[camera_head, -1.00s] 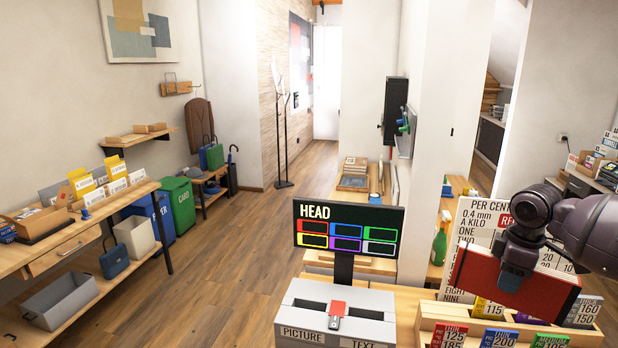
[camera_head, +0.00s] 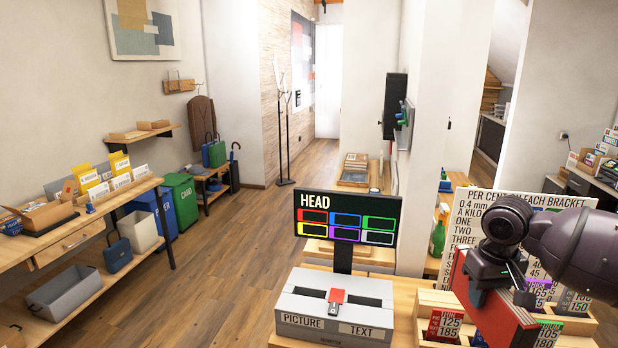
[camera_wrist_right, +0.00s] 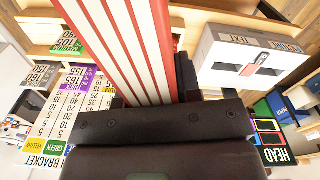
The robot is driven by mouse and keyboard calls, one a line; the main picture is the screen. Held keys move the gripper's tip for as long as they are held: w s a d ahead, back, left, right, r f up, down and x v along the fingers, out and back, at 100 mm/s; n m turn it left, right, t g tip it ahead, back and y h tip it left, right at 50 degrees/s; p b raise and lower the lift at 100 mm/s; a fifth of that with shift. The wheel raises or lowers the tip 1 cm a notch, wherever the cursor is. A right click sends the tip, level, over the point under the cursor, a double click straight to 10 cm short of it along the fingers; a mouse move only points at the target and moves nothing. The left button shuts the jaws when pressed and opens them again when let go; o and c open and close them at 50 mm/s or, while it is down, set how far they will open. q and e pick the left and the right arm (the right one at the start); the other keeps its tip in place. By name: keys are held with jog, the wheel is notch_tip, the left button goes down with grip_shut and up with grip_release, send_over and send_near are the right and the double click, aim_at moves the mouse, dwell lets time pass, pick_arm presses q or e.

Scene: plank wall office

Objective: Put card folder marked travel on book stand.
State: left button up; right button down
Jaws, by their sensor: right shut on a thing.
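My right gripper (camera_head: 480,296) is shut on a red folder (camera_head: 507,327), held tilted above the wooden card rack at the lower right. In the right wrist view the folder (camera_wrist_right: 122,40) shows as red and white stripes rising from between the fingers. No "travel" marking can be read on it. I cannot pick out a book stand for certain. My left gripper is not in view.
A wooden rack (camera_head: 428,300) of price cards lies under the folder, with a lettered board (camera_head: 468,222) behind. A grey box marked PICTURE and TEXT (camera_head: 303,309) and a black HEAD panel (camera_head: 349,218) stand left. Floor (camera_head: 220,270) is clear further left.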

jog(key=s+a+f+b, duration=0.3)
jog(key=a+f+b, duration=0.1)
jog(key=a+f, duration=0.2)
jog(key=s+a+f+b, duration=0.3)
jog(key=s+a+f, duration=0.1)
jog(key=a+f, duration=0.3)
jog(key=shift+s+f+m+b, duration=0.15)
jog(key=shift+f+m+b, duration=0.2)
jog(key=shift+f, duration=0.15)
jog(key=shift+a, duration=0.1)
